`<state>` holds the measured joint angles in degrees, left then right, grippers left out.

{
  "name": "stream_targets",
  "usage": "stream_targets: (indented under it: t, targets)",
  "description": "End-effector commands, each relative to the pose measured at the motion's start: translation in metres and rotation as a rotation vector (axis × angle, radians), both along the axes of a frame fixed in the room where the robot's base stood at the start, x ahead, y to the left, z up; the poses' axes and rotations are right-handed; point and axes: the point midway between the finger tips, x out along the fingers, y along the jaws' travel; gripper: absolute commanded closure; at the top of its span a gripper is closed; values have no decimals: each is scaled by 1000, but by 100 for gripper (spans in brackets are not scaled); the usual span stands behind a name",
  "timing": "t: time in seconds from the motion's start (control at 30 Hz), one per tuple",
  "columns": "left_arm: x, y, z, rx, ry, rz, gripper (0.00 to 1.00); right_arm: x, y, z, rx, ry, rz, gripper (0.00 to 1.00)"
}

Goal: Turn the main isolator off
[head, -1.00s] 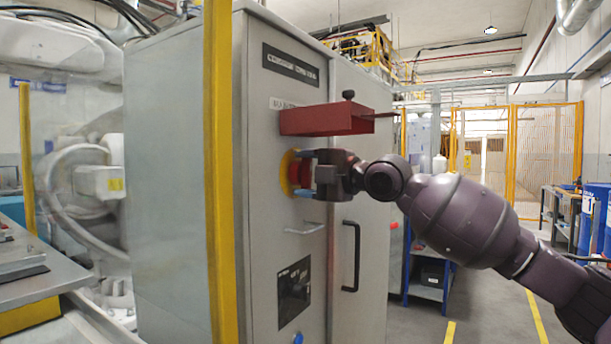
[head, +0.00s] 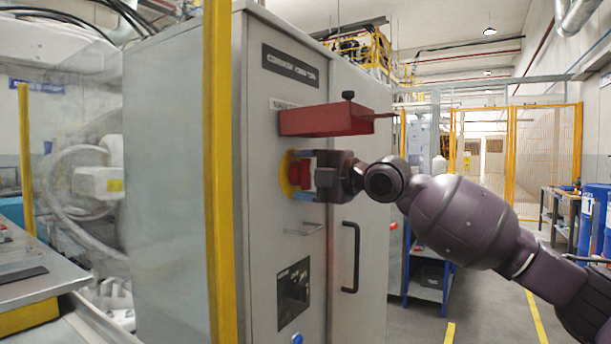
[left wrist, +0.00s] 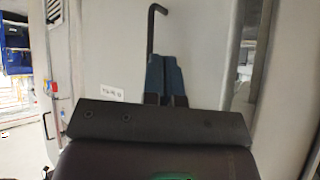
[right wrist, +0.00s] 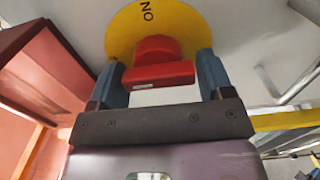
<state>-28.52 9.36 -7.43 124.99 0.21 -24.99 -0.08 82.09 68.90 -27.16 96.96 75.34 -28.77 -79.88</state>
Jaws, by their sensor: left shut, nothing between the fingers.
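The main isolator, a red rotary knob (head: 300,173) on a yellow round plate, is on the grey cabinet's front. In the right wrist view its red handle (right wrist: 158,75) lies crosswise in front of the yellow plate (right wrist: 120,35), which bears the word ON. My right gripper (head: 304,175) is at the knob, one finger above and one below it. In the right wrist view the fingers (right wrist: 160,78) stand apart, one at each end of the handle; whether they touch it is unclear. My left gripper (left wrist: 166,60) is shut and empty before a grey panel, outside the head view.
A red box (head: 325,120) juts out just above the knob. A light handle (head: 304,229) and a black door handle (head: 350,256) are below. A yellow post (head: 219,180) stands left of the cabinet front. A dark bent rod (left wrist: 151,32) shows behind my left fingers.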

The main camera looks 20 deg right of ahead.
Motion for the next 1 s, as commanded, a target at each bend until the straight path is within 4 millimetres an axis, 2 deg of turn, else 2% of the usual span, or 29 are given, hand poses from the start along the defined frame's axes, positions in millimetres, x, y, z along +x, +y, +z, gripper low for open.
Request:
stream_targets:
  t: [0.23, 0.7, 1.0]
  targets:
    - [4, -1, 4, 0, -12, -2, 100, -10, -9, 1, -1, -2, -2, 26]
    - [1, 0, 10, 0, -14, 2, 100, -64, -50, 1, -1, 0, -2, 26]
    - [-1, 0, 12, -2, -14, 3, 100, -82, -65, 0, 0, 0, -1, 26]
